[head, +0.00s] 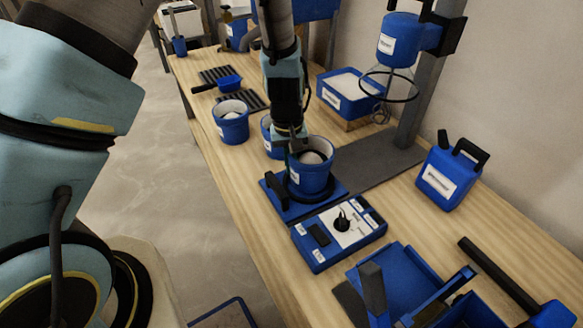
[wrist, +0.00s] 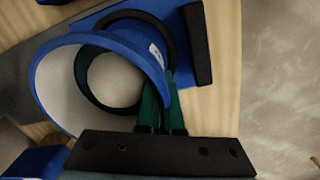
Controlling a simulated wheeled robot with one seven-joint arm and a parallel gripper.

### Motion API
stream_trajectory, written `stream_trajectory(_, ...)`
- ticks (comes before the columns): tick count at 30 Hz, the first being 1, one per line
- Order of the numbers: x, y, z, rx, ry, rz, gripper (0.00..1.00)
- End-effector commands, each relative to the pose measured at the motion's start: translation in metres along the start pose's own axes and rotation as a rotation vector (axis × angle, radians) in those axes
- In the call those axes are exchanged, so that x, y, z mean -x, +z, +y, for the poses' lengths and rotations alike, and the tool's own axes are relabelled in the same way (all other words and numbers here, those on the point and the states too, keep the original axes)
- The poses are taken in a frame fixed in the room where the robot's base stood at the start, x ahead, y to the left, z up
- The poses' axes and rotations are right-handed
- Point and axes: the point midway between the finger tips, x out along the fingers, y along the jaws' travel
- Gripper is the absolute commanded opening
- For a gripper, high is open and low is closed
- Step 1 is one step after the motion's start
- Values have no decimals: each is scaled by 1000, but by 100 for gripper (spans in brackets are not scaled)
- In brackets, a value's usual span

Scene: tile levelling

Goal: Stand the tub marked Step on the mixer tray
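A blue tub (head: 311,177) with a white inside is at the mixer tray (head: 283,208), a blue base with a black ring and a black upright block. The tub looks upright, low over or in the ring; I cannot tell if its bottom touches. Its label is too small to read. My gripper (head: 296,143) is at the tub's rim. In the wrist view, its green fingers (wrist: 162,108) are close together at the wall of the tub (wrist: 60,85), which appears pinched between them. The tray's black block (wrist: 197,43) shows beyond.
Two similar blue tubs (head: 231,124) stand behind, one partly hidden by my arm. A control box with a black knob (head: 318,240) sits in front of the tray. A blue jug (head: 451,175) and a stand (head: 428,90) are at right. Bare bench lies left of the tray.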

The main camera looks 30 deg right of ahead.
Motion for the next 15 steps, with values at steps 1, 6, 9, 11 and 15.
stream_trajectory(1,-5,-1,0,1,1,0,0)
stream_trajectory(6,-13,-1,0,2,3,2,0)
stream_trajectory(9,-12,-1,0,2,3,3,0)
stream_trajectory(11,-12,-1,0,1,3,3,0)
stream_trajectory(15,-15,-1,0,1,2,2,0)
